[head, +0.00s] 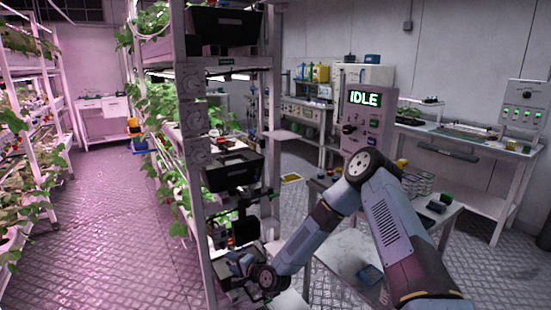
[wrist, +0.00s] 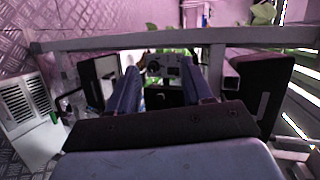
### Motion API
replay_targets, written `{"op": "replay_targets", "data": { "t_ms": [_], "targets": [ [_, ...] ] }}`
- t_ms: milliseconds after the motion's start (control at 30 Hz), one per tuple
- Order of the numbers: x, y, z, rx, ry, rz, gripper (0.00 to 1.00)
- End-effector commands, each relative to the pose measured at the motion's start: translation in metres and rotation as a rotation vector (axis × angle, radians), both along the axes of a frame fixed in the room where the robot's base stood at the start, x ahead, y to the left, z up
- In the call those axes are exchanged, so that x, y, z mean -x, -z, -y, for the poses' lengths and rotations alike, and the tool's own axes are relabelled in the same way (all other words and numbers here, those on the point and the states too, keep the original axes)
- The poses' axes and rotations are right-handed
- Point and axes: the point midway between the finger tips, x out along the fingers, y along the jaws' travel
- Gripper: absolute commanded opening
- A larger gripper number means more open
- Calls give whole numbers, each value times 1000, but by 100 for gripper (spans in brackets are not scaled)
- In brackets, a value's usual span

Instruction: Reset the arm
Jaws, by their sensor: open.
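My arm (head: 392,232) reaches from the lower right, bends at a raised elbow and runs down left to the rack's near end. My gripper (head: 243,268) is low beside the rack, partly hidden by my wrist and dark parts there. In the wrist view my gripper (wrist: 160,82) has its two blue-grey fingers spread apart. I see nothing held between them. Beyond the gap is a pale panel with dark round parts, too small to tell what it is.
The rack (head: 197,150) carries plants and black bins (head: 232,170) close above my gripper. A grey box reading IDLE (head: 366,118) and a low table (head: 440,215) with small items stand beside my arm. The left aisle floor (head: 110,220) is clear.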

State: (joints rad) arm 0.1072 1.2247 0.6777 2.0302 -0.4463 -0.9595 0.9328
Motion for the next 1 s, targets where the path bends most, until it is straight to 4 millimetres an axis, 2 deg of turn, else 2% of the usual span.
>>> {"op": "replay_targets", "data": {
  "t_ms": [33, 500, 833, 1000],
  "targets": [
    [-3, -10, 6, 46, -18, 19, 51],
    [-16, -85, 70, 459, -140, 121, 51],
    [-13, -149, 127, 725, -181, 158, 51],
    [-4, -185, 159, 850, -191, 163, 51]
  ]
}}
